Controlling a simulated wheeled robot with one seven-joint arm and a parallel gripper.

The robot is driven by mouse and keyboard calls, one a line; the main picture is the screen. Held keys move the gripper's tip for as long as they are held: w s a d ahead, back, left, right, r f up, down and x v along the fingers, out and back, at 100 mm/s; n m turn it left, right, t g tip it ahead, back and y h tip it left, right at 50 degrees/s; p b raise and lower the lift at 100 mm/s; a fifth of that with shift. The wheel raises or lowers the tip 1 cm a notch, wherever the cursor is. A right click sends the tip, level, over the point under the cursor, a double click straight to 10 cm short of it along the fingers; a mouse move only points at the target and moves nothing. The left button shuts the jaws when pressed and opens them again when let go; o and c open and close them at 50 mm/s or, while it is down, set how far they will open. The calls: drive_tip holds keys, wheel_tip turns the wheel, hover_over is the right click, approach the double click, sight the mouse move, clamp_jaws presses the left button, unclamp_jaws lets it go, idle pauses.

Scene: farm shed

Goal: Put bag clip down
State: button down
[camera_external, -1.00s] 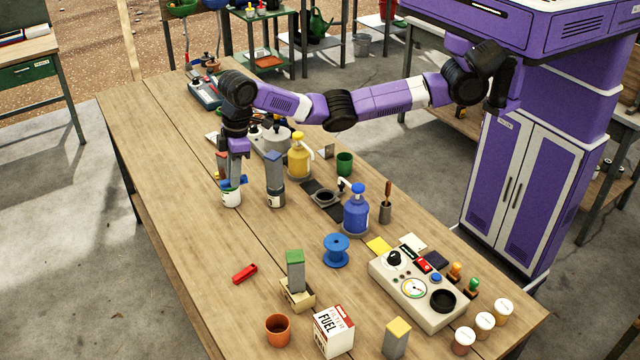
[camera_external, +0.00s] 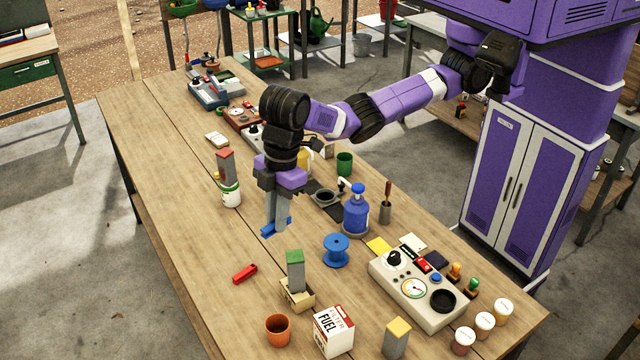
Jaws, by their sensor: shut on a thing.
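A blue clip (camera_external: 269,231), which looks like the bag clip, is held at the tips of my gripper (camera_external: 277,220). My gripper points down and is shut on it. The clip is low over the bare middle of the table (camera_external: 190,215), left of the blue pump bottle (camera_external: 356,212). I cannot tell whether it touches the tabletop. The fingers hide part of the clip.
A blue spool (camera_external: 336,250), a red object (camera_external: 244,273) and a green-topped block (camera_external: 295,270) are nearer the camera. The table's left side is clear.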

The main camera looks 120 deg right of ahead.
sight(333, 321)
drive_tip(key=s+a+r+n+p, duration=0.1)
drive_tip(key=s+a+r, duration=0.1)
drive_tip(key=a, duration=0.7)
drive_tip(key=s+a+r+n+p, duration=0.1)
drive_tip(key=s+a+r, duration=0.1)
drive_tip(key=a, duration=0.6)
drive_tip(key=f, duration=0.6)
drive_tip(key=f+p, duration=0.1)
drive_tip(key=f, duration=0.6)
drive_tip(key=f+p, duration=0.1)
drive_tip(key=f, duration=0.6)
drive_tip(key=shift+d+f, duration=0.2)
drive_tip(key=shift+d, duration=0.1)
drive_tip(key=shift+f, duration=0.1)
drive_tip(key=c, duration=1.4)
unclamp_jaws()
drive_tip(key=r, duration=0.4)
drive_tip(key=s+r, duration=0.1)
drive_tip(key=r, duration=0.3)
drive_tip(key=r+b, duration=0.1)
drive_tip(key=r, duration=0.3)
drive_tip(key=shift+s+d, duration=0.25)
drive_tip(key=shift+d, duration=0.05)
